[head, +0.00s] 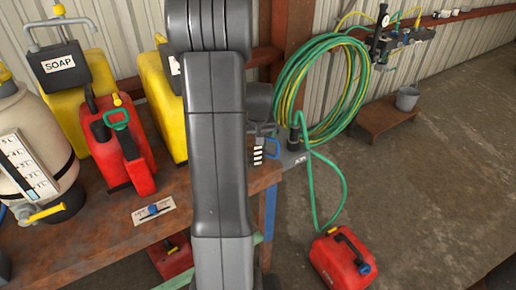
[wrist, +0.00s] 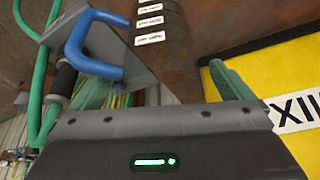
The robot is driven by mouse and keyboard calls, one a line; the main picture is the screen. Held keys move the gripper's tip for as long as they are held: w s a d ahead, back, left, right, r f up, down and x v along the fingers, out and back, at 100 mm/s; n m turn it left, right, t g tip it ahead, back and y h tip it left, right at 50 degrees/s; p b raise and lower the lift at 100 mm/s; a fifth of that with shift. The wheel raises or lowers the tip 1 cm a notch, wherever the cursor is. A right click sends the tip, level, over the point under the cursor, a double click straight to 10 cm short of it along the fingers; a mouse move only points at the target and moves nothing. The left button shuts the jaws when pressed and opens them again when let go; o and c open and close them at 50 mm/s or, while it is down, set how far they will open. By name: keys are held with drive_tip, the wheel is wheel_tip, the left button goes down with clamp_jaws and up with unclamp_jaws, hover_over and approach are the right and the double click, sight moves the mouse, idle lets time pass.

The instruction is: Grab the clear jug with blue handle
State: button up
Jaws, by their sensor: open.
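I cannot make out a clear jug body in either view. A blue handle (wrist: 80,42) shows at the upper left of the wrist view, beside a grey part; I cannot tell if it belongs to the jug. A small bit of blue also shows right of my arm in the head view (head: 277,141). My gripper (wrist: 165,88) shows at its green finger ends in the wrist view. It is open, with nothing seen held between the fingers. The blue handle lies beyond the left finger.
A yellow container (wrist: 245,50) is close to the right finger. The rusty bench (head: 95,225) holds a SOAP jug (head: 85,88), a red can (head: 128,160) and a cream tank (head: 35,140). A green hose (head: 290,85) hangs behind; another red can (head: 340,262) stands on the floor.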

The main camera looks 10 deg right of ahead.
drive_tip(key=shift+x, duration=1.3)
drive_tip(key=c, duration=1.1)
